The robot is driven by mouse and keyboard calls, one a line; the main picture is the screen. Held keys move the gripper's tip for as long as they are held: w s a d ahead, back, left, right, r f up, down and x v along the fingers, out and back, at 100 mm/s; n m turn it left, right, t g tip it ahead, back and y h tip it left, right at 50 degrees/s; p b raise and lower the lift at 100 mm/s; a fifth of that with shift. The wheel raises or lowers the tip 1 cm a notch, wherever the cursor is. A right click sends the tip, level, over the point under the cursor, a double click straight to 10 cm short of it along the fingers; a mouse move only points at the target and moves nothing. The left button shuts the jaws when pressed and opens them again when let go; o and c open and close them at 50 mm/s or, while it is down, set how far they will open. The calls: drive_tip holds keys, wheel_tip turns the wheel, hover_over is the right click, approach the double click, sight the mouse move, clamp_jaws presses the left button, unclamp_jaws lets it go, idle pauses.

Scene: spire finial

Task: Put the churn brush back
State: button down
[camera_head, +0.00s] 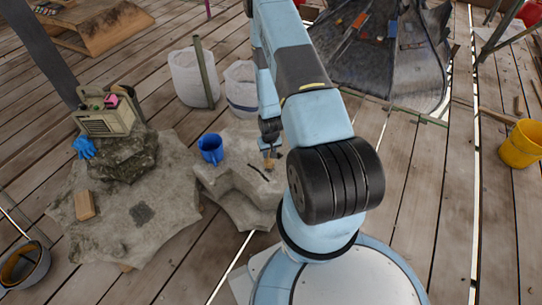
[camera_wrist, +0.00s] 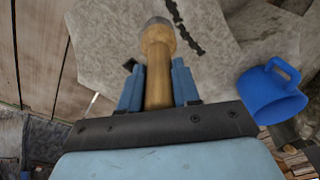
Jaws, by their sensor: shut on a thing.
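My gripper (camera_wrist: 158,84) is shut on a wooden-handled tool, which looks like the churn brush (camera_wrist: 158,48). Its handle lies between the two blue fingers, and a rounded grey end points away from my gripper. In the head view my gripper (camera_head: 269,140) is over the pale stone block (camera_head: 230,190), with a small tan bit of the brush (camera_head: 268,164) showing below it. A blue mug (camera_head: 211,149) stands upright on that block, left of my gripper. The mug also shows at the right of the wrist view (camera_wrist: 271,92).
A thin dark jagged strip (camera_head: 258,172) lies on the block by the brush. To the left, a larger stone slab holds a beige box (camera_head: 104,118), blue glove (camera_head: 84,147) and wooden block (camera_head: 84,205). White buckets (camera_head: 188,78) stand behind. A yellow bucket (camera_head: 520,145) is far right.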

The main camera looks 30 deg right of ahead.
drive_tip(key=shift+w+d+f, duration=0.25)
drive_tip(key=shift+w+f, duration=0.15)
drive_tip(key=shift+f, duration=1.65)
drive_tip(key=c, duration=0.8)
unclamp_jaws()
